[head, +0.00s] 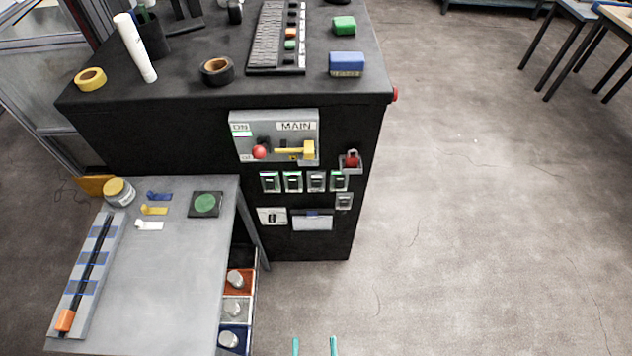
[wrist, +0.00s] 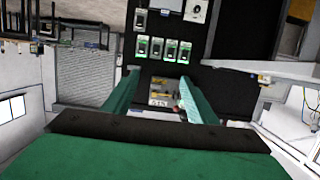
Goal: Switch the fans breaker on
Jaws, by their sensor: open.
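A row of several small breakers (head: 293,182) is on the front of the black cabinet, below the grey MAIN panel (head: 250,130). One more small switch (head: 344,201) sits below the row's right end. The row also shows, upside down, in the wrist view (wrist: 157,48). The labels are too small to read, so I cannot tell which breaker is the fans one or its lever position. My gripper (head: 314,345) shows as two teal fingertips at the bottom of the head view. In the wrist view its green fingers (wrist: 158,86) are apart, with nothing between them, short of the cabinet.
The MAIN panel has a red knob (head: 260,152) and a yellow handle (head: 296,151). A red switch (head: 351,160) juts out to its right. A grey side table (head: 175,290) stands left, with bins (head: 237,310) under its edge. The floor (head: 460,230) to the right is clear.

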